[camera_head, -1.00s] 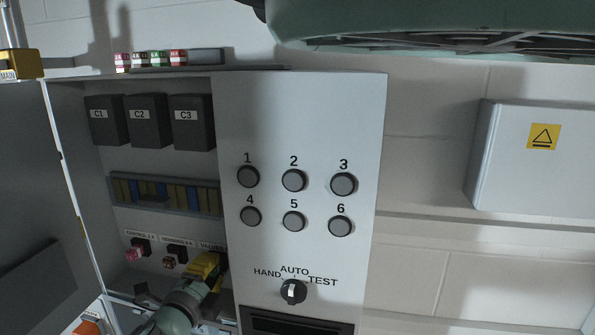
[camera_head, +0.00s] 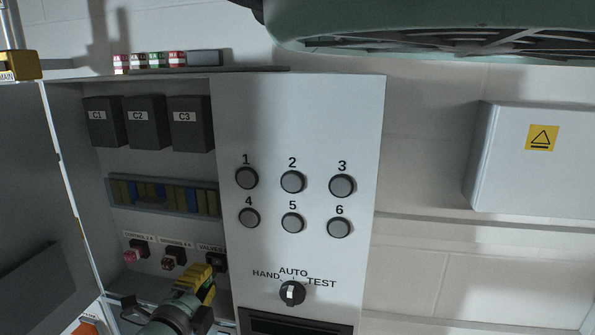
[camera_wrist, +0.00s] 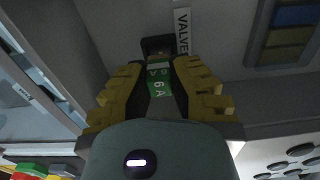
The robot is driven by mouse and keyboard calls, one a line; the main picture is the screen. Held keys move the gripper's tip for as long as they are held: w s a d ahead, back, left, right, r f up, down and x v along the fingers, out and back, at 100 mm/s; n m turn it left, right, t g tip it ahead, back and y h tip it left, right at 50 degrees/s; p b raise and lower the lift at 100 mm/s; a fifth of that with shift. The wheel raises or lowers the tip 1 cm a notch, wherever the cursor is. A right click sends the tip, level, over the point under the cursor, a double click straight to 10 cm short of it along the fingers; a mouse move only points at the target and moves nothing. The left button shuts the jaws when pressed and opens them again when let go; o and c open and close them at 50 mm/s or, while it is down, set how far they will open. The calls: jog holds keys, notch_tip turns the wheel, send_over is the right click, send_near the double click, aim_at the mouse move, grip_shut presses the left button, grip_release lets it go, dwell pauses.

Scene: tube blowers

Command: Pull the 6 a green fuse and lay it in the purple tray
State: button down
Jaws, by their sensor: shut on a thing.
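The green fuse marked 6A (camera_wrist: 159,84) is between the yellow fingers of my gripper (camera_wrist: 160,75) in the wrist view. My gripper is shut on it. In the head view my gripper (camera_head: 207,277) is just below and in front of the VALVES holder (camera_head: 215,262), which shows dark; the fuse is hidden by the fingers there. The purple tray is not seen in either view.
Two other fuse holders, with a pink fuse (camera_head: 132,255) and a brown fuse (camera_head: 168,264), are left of my gripper. The cabinet's button panel (camera_head: 300,130) stands to the right, the open door (camera_head: 25,180) to the left. Several labelled fuses (camera_head: 150,60) stand on top.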

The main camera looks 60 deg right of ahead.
jog(key=v, duration=0.3)
jog(key=shift+s+a, duration=0.2)
jog(key=shift+a, duration=0.15)
dwell(0.8)
